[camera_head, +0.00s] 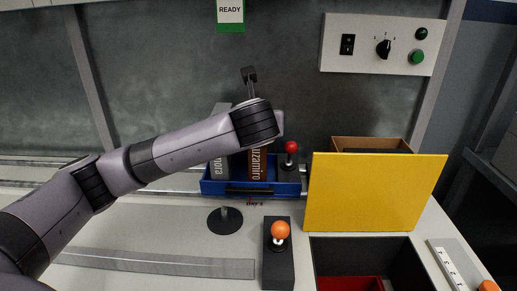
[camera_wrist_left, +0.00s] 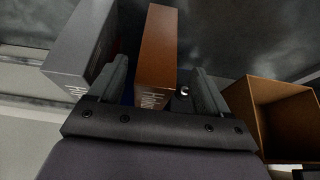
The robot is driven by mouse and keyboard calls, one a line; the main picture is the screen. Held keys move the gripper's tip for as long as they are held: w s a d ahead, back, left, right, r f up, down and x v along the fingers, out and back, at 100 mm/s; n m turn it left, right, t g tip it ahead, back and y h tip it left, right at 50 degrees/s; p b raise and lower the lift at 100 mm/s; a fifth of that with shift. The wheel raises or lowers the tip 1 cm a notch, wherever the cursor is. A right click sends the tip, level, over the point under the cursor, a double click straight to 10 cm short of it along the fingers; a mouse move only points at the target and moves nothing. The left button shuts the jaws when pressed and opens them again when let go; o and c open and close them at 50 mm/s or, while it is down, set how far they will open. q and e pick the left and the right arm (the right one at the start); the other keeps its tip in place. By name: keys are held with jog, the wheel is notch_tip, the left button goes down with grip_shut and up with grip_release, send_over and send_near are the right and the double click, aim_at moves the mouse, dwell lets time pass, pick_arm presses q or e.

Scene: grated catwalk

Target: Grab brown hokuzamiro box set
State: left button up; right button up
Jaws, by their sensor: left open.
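The brown hokuzamiro box set (camera_head: 257,168) stands upright in a blue tray (camera_head: 224,189), its top hidden behind my left wrist. In the left wrist view the brown box (camera_wrist_left: 158,58) rises between my open left fingers (camera_wrist_left: 161,66), with gaps on both sides; I cannot tell how deep it sits between them. My right gripper is not in view.
A grey box (camera_head: 219,167) stands left of the brown one, close to the left finger. A red-knobbed lever (camera_head: 291,148) is at its right. A yellow panel (camera_head: 375,192) stands right, before an open brown carton (camera_wrist_left: 280,118). An orange-knobbed joystick (camera_head: 280,230) is in front.

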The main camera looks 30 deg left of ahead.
pick_arm(q)
jog(key=shift+x, duration=2.45)
jog(key=shift+a+r, duration=0.15)
jog(key=shift+a, duration=0.05)
jog(key=shift+r, duration=0.1)
grip_shut()
